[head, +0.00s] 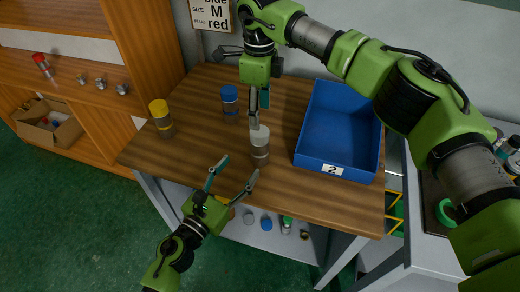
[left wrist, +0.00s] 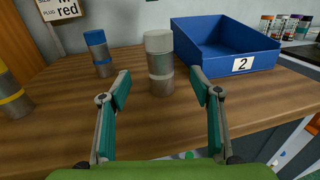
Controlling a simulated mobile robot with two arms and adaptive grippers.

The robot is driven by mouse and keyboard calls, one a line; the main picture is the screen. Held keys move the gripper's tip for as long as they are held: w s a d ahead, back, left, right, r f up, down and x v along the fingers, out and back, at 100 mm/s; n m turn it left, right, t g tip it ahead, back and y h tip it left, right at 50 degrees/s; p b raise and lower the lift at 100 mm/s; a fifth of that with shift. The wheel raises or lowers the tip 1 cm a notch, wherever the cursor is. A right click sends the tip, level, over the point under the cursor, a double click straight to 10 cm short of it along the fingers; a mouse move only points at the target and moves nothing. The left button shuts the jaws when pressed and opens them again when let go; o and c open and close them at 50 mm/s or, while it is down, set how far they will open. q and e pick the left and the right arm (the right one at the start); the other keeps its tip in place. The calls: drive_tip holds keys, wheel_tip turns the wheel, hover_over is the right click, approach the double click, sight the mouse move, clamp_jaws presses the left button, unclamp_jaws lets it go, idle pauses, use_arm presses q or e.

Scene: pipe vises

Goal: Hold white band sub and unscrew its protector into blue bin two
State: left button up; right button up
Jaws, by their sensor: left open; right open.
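The white band sub (head: 260,150) stands upright on the wooden table with a pale cap-like protector (head: 260,132) on top. It also shows in the left wrist view (left wrist: 161,74), ahead and between my left fingers. My left gripper (head: 233,172) is open and low in front of the sub, its fingers apart from it. My right gripper (head: 258,106) comes down from above, open, just behind and over the sub's top; whether it touches the protector I cannot tell. The blue bin two (head: 360,173), labelled 2, stands right of the sub and looks empty.
A blue-capped sub (head: 230,98) stands behind left, and a yellow-capped sub (head: 161,117) stands at the table's left. A sign (head: 211,14) is at the back. A wooden shelf (head: 90,140) stands left. The table front (head: 310,192) is clear.

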sight(255, 148)
use_arm(q)
drive_tip(key=x, duration=1.2)
drive_tip(key=shift+f, duration=0.1)
use_arm(e)
drive_tip(key=shift+w+f, duration=0.1)
